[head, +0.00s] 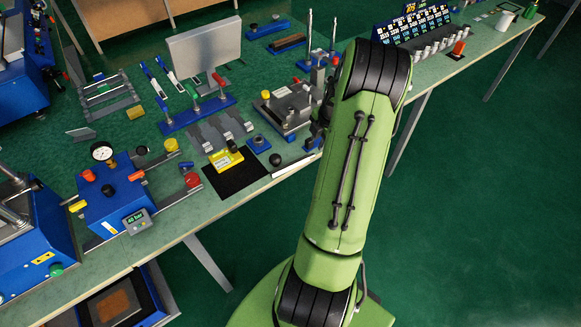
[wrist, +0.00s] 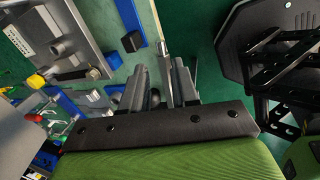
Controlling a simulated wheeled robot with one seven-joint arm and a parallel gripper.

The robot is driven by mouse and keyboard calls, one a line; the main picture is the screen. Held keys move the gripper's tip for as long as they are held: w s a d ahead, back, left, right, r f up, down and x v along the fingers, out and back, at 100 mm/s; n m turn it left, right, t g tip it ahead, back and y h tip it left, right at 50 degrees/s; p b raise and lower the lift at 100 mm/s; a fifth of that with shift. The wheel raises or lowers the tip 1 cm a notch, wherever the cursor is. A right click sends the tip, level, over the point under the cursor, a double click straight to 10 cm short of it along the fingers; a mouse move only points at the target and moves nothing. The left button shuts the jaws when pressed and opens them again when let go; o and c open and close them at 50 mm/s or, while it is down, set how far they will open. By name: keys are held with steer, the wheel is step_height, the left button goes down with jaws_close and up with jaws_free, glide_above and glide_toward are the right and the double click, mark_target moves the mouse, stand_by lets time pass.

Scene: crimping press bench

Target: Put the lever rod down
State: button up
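The lever rod is a slim bright metal bar. In the wrist view the lever rod (wrist: 163,62) runs between the two grey fingers of my gripper (wrist: 160,80), close against the right one. In the head view a bright length of the lever rod (head: 296,166) shows at the bench's front edge, left of my arm. My gripper is mostly hidden behind my green arm there. I cannot tell whether the rod touches the bench.
The green bench (head: 140,160) is crowded. A black mat with a yellow block (head: 227,159), a small blue block (head: 258,143) and a grey press fixture (head: 288,105) are near the rod. A blue gauge unit (head: 115,195) stands further left. Open floor (head: 470,200) is right of my arm.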

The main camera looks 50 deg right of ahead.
mark_target(312, 155)
steer(key=x, duration=0.3)
steer(key=b+x, duration=0.1)
steer(key=x, duration=0.4)
steer(key=shift+w+a+f, duration=0.2)
steer(key=shift+a+f, duration=0.1)
steer(key=shift+f, duration=0.05)
steer(key=shift+r, duration=0.1)
jaws_close()
